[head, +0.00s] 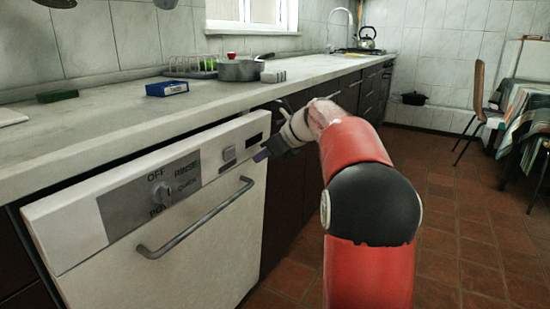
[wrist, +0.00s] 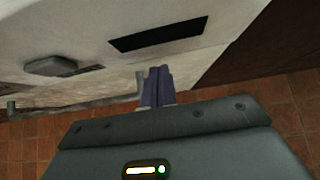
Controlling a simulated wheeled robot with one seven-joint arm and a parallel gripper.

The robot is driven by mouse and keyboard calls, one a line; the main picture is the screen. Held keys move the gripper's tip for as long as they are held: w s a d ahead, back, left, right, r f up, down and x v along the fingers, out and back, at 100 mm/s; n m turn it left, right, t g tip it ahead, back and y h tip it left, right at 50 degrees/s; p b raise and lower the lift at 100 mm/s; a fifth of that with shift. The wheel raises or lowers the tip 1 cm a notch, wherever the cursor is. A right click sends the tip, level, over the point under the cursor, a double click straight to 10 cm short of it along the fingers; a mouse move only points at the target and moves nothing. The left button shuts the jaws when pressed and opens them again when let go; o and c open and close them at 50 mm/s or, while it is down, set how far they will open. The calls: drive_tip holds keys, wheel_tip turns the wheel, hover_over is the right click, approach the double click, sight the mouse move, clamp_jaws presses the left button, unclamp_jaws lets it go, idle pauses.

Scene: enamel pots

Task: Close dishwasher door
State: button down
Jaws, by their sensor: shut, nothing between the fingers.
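The white dishwasher door (head: 205,240) stands almost upright under the counter, its top edge tilted slightly out. Its panel carries a dial (head: 163,191), lettering and a dark slot (head: 252,144). A grey bar handle (head: 195,226) crosses the front below the panel. My gripper (head: 262,155) is shut and empty, at the panel's right end near the handle's upper right end.
The counter (head: 130,125) runs above the door, holding a blue box (head: 167,88), a pot (head: 240,70) and a dish rack (head: 190,66). Dark cabinets (head: 290,205) stand right of the door. The tiled floor (head: 455,215) is open towards a chair (head: 474,95) and a covered table at the right.

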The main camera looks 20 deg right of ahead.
drive_tip(key=shift+w+a+r, duration=0.1)
drive_tip(key=shift+w+a, duration=0.1)
drive_tip(key=shift+w, duration=0.05)
